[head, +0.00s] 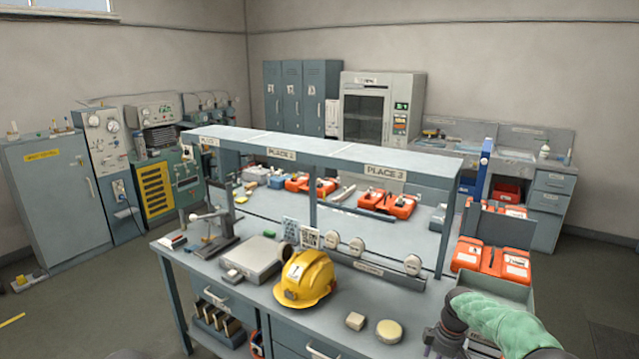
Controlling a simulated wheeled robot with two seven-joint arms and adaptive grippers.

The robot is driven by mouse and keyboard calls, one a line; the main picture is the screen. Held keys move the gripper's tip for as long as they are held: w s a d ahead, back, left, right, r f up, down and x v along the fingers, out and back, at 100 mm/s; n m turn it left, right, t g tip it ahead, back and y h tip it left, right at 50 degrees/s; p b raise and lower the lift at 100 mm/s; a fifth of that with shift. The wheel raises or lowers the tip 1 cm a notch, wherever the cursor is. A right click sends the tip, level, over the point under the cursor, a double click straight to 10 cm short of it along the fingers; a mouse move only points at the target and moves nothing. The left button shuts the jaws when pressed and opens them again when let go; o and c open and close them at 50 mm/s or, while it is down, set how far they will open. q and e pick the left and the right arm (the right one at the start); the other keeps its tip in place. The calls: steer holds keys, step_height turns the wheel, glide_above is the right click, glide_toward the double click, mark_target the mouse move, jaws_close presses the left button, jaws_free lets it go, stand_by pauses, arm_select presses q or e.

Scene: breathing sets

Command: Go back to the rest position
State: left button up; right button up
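My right arm comes in at the lower right of the head view in a green sleeve. My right gripper (440,343) is a dark grey shape low in the picture, over the right front part of the workbench (340,322). Its fingers are cut off or too small to tell whether they are open, and I see nothing clearly held in it. A yellow helmet (306,279) and a round cream object (389,332) are to the left of it. My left gripper is not in view.
A shelf labelled PLACE 3 (384,171) stands over the bench. Orange cases (492,261) sit at the right end, near a blue post (484,175). A grey box (251,258) and a stand (208,235) are on the left. Grey floor shows clear at the far right.

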steer(key=s+a+f+m+y, duration=0.1)
steer(key=s+a+f+m, duration=0.2)
steer(key=s+a+f, duration=0.5)
steer(key=s+a+f+m+y, duration=0.15)
steer(key=s+a+f, duration=0.25)
steer(key=a+f, duration=0.45)
steer(key=s+a+f+m, duration=0.2)
steer(key=s, duration=0.5)
steer(key=s+a+f+m, duration=0.2)
steer(key=s+m, duration=0.1)
steer(key=s, duration=0.4)
steer(key=s+a+f+m+b, duration=0.1)
steer(key=s+a+f+m, duration=0.1)
steer(key=s, duration=0.5)
steer(key=shift+s+a+f+m, duration=0.3)
steer(key=shift+f+m, duration=0.05)
steer(key=shift+m, duration=0.3)
